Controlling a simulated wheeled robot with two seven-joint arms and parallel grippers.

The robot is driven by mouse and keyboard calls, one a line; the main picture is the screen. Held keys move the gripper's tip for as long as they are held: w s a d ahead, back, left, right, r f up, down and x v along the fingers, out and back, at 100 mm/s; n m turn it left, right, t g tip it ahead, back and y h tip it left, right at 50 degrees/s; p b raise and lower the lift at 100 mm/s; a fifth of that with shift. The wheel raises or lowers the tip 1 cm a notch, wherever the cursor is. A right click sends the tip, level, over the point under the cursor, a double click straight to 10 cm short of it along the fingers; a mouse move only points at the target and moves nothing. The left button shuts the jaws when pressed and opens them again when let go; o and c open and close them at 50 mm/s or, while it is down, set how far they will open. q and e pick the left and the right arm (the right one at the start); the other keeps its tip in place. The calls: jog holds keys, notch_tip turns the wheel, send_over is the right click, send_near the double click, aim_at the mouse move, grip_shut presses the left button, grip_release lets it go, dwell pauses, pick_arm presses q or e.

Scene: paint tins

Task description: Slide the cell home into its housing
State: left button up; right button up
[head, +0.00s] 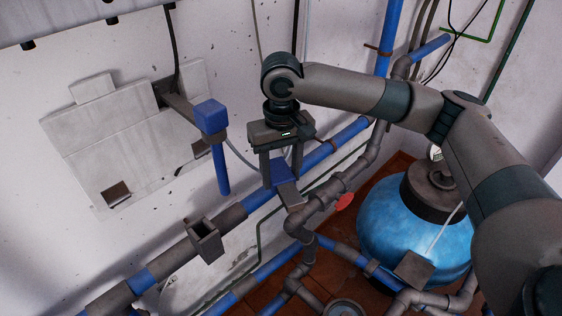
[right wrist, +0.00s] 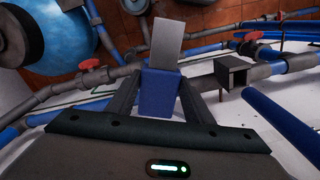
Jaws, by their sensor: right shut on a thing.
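The cell is a blue block with a grey end (head: 279,173). My right gripper (head: 281,174) is shut on its blue part, one finger on each side, and the grey end sticks out beyond the fingertips. In the right wrist view the cell's blue body (right wrist: 158,93) sits between the fingers (right wrist: 160,80). A dark, hollow, square-mouthed box (head: 203,241), seemingly the housing, sits on the pipe run, lower left of the cell and apart from it. It also shows right of the cell in the right wrist view (right wrist: 233,74). My left gripper is not in view.
Blue and grey pipes (head: 262,197) run along the wall behind and below the cell. A blue block on a bracket (head: 210,117) juts out at the left, with a blue pipe (head: 220,170) hanging below it. A round blue tank (head: 390,225) stands at the right.

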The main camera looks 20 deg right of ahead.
jog(key=shift+r, duration=0.15)
jog(key=s+f, duration=0.4)
jog(key=s, duration=0.5)
jog(key=shift+s+b, duration=0.25)
jog(key=shift+b, duration=0.15)
jog(key=shift+f, duration=0.1)
